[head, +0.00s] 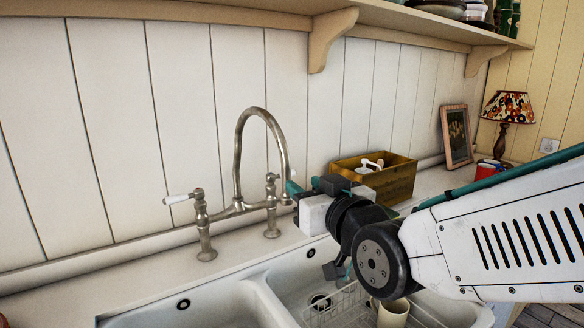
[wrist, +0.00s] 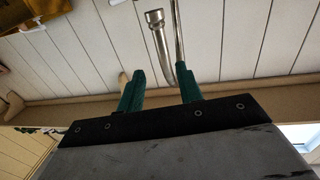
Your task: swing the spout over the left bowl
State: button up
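The metal spout (head: 240,140) is a tall gooseneck on a bridge tap behind the sink. It arches to the right, its end hanging on the right bowl's side near the divider. My gripper (head: 291,187) is beside that end, its green fingers partly hidden by the wrist. In the wrist view my gripper (wrist: 157,76) is open, and the spout (wrist: 156,22) shows between the fingers, closer to the right one. Whether they touch I cannot tell. The left bowl (head: 185,310) looks empty where it shows. The right bowl (head: 285,276) is partly hidden by my arm.
A white-handled tap lever (head: 181,198) sticks out left of the spout. A wire rack (head: 340,308) and a beige cup (head: 393,314) are in the right bowl. A wooden box (head: 398,180) stands behind my arm. A shelf (head: 255,12) runs above.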

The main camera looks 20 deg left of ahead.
aim_at(289, 174)
jog(key=x, duration=0.8)
jog(key=shift+s+a+r, duration=0.1)
jog(key=shift+a+r, duration=0.05)
jog(key=shift+a, duration=0.1)
grip_shut()
